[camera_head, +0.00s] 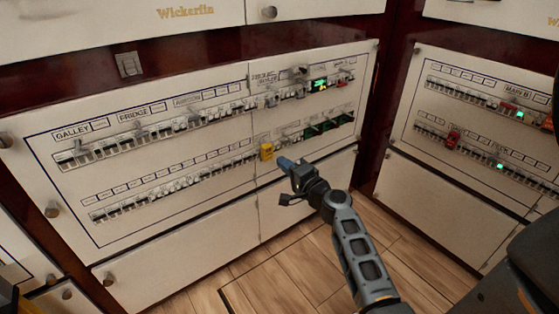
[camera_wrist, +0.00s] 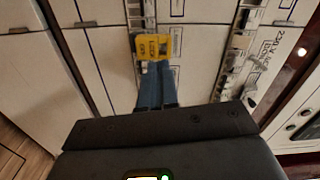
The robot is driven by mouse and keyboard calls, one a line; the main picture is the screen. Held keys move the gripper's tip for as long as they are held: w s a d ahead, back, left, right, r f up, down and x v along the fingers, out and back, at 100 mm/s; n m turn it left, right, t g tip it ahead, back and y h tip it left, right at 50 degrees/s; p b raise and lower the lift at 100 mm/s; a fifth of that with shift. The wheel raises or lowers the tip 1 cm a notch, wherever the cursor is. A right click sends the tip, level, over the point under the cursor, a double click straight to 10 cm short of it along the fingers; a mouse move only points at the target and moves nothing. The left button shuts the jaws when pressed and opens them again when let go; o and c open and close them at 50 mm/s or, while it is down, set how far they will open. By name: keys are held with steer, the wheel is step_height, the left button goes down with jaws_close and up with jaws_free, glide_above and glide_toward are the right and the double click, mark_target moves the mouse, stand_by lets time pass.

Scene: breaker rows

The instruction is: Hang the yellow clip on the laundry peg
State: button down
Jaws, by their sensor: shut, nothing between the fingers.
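The yellow clip (camera_head: 266,151) is at the lower breaker row of the left panel, near the seam between the panel's two parts. In the wrist view the clip (camera_wrist: 152,46) shows dark lettering and lies just beyond my fingertips. My gripper (camera_head: 284,162) has blue fingers and is beside the clip, just right of and below it. In the wrist view the fingers (camera_wrist: 157,68) are together with nothing between them. I cannot tell whether the fingertips touch the clip. No readable label marks the laundry peg, so I cannot tell which peg it is.
The left breaker panel (camera_head: 150,228) has two rows of switches, with labels such as GALLEY and FRIDGE. A second panel (camera_head: 430,190) with red clips (camera_head: 452,139) stands to the right. Round knobs stick out from the panels. The wooden floor (camera_head: 290,270) is clear.

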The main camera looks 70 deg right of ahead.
steer(key=v, duration=0.5)
steer(key=shift+s, duration=0.15)
steer(key=w+d+n+b, duration=0.4)
steer(key=w+d+n, duration=0.1)
steer(key=w+n, duration=0.3)
steer(key=shift+w+n, duration=0.35)
steer(key=shift+n, duration=0.15)
steer(key=shift+w+d+b, duration=0.2)
steer(key=shift+b, duration=0.1)
stand_by(0.5)
steer(key=shift+s, duration=0.1)
steer(key=v, duration=1)
steer(key=shift+s, duration=0.2)
